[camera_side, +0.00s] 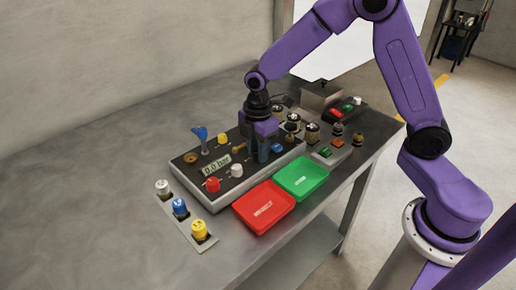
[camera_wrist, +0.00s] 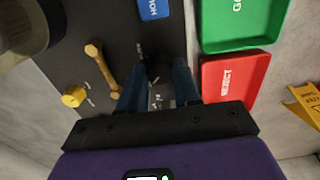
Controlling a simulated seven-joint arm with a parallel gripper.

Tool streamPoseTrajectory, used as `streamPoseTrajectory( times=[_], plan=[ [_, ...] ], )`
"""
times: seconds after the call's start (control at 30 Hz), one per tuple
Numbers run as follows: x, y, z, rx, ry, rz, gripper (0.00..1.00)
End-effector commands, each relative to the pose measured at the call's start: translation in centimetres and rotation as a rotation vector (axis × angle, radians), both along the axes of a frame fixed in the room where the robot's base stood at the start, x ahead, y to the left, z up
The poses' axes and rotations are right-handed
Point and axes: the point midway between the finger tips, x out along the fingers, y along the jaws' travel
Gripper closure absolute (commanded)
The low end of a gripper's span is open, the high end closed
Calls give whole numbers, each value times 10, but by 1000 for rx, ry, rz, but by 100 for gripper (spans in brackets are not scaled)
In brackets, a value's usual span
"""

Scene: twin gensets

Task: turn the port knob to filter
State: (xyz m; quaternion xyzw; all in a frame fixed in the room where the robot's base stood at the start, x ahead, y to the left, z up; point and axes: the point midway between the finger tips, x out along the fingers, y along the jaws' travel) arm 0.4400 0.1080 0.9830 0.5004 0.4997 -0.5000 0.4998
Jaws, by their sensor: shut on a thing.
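My gripper (camera_side: 262,152) is lowered over the dark control panel (camera_side: 196,191) in the side view. In the wrist view its two blue fingers (camera_wrist: 158,78) are shut on a dark knob (camera_wrist: 160,70), one finger on each side. The knob is mostly in shadow, and small pale marks lie around it on the panel. I cannot read these marks or tell which setting the knob points to. In the side view the fingers hide the knob.
A green tray (camera_side: 301,188) and a red tray (camera_side: 264,220) lie beside the panel. A blue lever (camera_side: 201,138), a red knob (camera_side: 212,184) and a white knob (camera_side: 236,170) stand on it. A yellow handle (camera_wrist: 101,67) is left of my fingers.

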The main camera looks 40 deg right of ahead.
Motion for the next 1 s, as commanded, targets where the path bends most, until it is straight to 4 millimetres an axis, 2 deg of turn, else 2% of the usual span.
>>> streamPoseTrajectory(
  times=[0.37,1.0],
  plan=[
    [0,0,0,-1,2,-118,98],
    [0,0,1,-2,1,-697,98]
  ],
)
